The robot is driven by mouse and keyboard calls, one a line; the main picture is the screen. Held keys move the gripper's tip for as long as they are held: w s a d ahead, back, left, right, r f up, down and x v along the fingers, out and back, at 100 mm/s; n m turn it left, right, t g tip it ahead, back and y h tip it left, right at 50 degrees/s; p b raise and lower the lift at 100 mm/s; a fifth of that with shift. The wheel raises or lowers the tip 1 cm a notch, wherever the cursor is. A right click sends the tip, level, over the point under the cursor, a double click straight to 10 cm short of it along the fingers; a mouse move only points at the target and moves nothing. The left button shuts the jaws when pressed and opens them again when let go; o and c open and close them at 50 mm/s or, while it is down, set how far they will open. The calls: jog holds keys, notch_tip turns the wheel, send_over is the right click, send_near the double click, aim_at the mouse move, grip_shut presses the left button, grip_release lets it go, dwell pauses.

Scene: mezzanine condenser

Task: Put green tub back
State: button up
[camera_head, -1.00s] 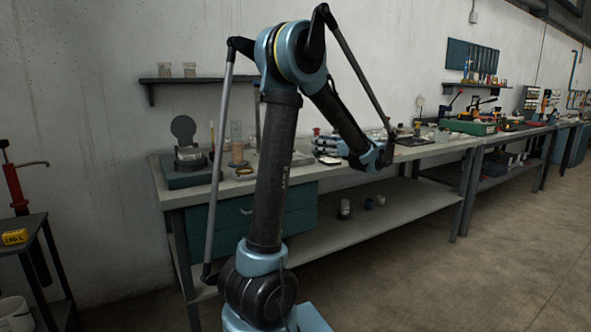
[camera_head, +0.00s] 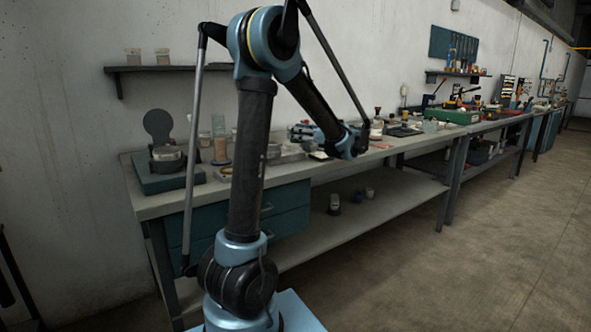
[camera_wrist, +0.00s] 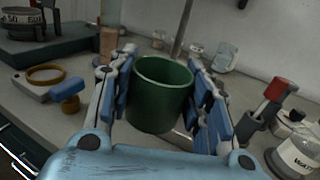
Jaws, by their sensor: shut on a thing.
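The green tub (camera_wrist: 160,97) is a dark green, round, open-topped cup in the wrist view. It sits upright between the two blue-padded fingers of my gripper (camera_wrist: 161,100), which is shut on it. The tub appears above the workbench top (camera_wrist: 35,112); I cannot tell whether its base touches anything.
A round black gauge device (camera_head: 165,158) stands on a dark base at the bench's left end. A red-capped tool (camera_wrist: 268,100) and a labelled jar (camera_wrist: 298,153) are right of my gripper. A wall shelf (camera_head: 180,69) holds jars. The floor (camera_head: 480,230) at right is clear.

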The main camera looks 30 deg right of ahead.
jog(key=shift+f, duration=5)
jog(key=o, duration=1.1)
jog(key=shift+c, duration=0.2)
jog(key=shift+s, duration=0.1)
jog(key=v, duration=1.2)
